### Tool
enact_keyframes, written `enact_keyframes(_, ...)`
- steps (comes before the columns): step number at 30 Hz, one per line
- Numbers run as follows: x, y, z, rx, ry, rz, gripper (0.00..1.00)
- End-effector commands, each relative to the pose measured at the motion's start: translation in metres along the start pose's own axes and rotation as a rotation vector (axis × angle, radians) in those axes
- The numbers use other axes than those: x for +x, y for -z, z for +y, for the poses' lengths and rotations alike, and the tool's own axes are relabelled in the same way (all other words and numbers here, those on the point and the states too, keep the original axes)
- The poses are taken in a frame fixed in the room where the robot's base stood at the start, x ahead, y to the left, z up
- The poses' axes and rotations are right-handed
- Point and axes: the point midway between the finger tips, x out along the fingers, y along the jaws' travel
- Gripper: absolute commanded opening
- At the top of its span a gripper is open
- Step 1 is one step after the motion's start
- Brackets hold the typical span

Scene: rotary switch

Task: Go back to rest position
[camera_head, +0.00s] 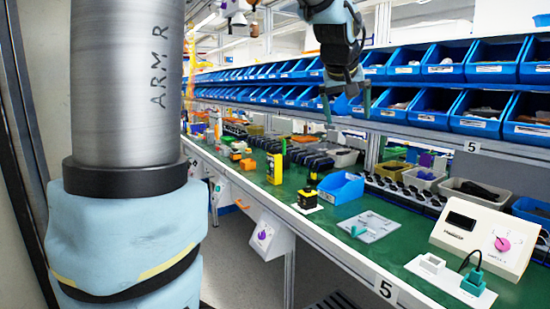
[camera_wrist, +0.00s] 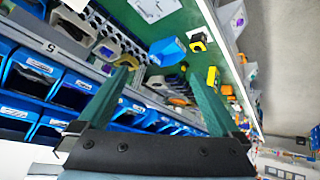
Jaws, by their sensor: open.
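My gripper (camera_head: 346,104) hangs in the air above the green workbench (camera_head: 340,196), in front of the blue bins. In the wrist view my gripper (camera_wrist: 158,92) shows two green fingers spread wide apart with nothing between them. The rotary switch box (camera_head: 486,236), cream with a pink knob (camera_head: 502,244), stands at the right of the bench, apart from my gripper. A second box with a purple knob (camera_head: 263,234) is fixed at the bench's front edge.
Blue bins (camera_head: 445,62) fill the shelves behind my gripper. On the bench are a blue open bin (camera_head: 341,188), a yellow and black button box (camera_head: 308,196), a grey plate (camera_head: 368,227) and a white base with a teal plug (camera_head: 473,281). Free floor lies before the bench.

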Motion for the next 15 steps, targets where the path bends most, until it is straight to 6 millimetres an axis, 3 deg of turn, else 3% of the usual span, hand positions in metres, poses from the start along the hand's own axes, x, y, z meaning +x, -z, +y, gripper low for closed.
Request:
enact_keyframes(1,0.016,-0.022,-0.032,-0.001,0.042,-0.046,1.00)
enact_keyframes(3,0.033,-0.052,-0.070,0.006,0.086,-0.106,1.00)
enact_keyframes(5,0.043,-0.081,-0.102,0.008,0.120,-0.159,1.00)
enact_keyframes(9,0.057,-0.156,-0.169,0.006,0.183,-0.291,1.00)
enact_keyframes(12,0.056,-0.210,-0.206,-0.004,0.212,-0.381,1.00)
enact_keyframes(15,0.051,-0.256,-0.232,-0.013,0.228,-0.456,1.00)
